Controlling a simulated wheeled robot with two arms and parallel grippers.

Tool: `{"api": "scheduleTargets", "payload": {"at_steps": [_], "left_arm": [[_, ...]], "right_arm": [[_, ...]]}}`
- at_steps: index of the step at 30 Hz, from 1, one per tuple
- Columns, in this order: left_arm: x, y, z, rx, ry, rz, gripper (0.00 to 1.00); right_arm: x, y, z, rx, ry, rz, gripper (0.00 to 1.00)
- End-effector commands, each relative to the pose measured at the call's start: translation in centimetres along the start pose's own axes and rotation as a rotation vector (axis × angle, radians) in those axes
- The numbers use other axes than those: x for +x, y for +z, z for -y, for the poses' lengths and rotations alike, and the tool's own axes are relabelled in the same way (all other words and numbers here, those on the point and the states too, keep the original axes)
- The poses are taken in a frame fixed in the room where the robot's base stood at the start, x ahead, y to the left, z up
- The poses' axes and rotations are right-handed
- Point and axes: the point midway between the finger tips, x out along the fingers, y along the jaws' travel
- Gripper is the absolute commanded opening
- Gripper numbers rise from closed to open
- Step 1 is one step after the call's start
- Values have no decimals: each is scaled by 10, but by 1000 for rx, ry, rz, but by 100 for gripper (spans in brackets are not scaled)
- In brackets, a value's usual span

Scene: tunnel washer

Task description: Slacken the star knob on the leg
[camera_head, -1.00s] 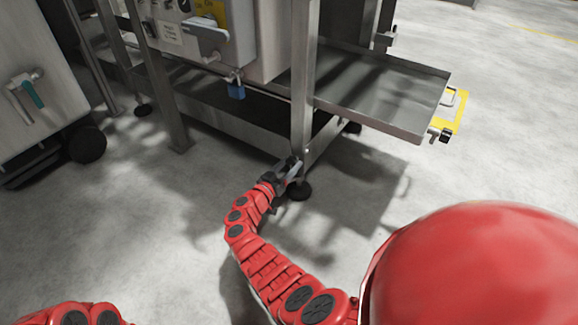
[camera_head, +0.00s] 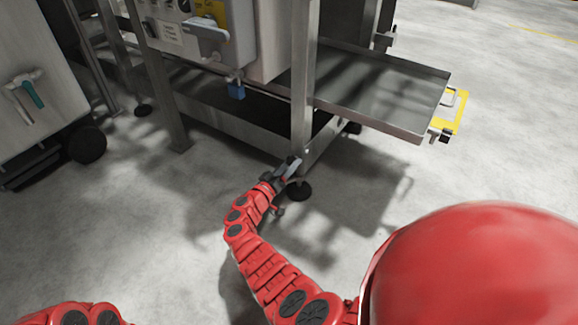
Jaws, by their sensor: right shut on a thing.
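The steel leg (camera_head: 303,105) of the washer frame stands upright in the middle of the view, on a round black foot (camera_head: 299,191). My right gripper (camera_head: 291,168) is at the lower end of this leg, just above the foot. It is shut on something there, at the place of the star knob. The knob itself is hidden by the fingers, and I cannot make out its shape. Of my left arm only red links show at the bottom left edge; the left gripper is not in view.
A steel tray (camera_head: 420,132) with a handle juts out right of the leg. A control box with a lever (camera_head: 210,38) and a blue padlock (camera_head: 236,91) is above left. A wheeled grey cabinet (camera_head: 40,90) stands at the left. The floor in front is clear.

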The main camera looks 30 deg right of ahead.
Motion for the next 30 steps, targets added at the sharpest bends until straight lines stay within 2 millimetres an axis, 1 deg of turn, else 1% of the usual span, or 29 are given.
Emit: {"api": "scheduleTargets", "payload": {"at_steps": [30], "left_arm": [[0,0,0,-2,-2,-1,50]], "right_arm": [[-1,1,2,-965,-3,-1,3]]}}
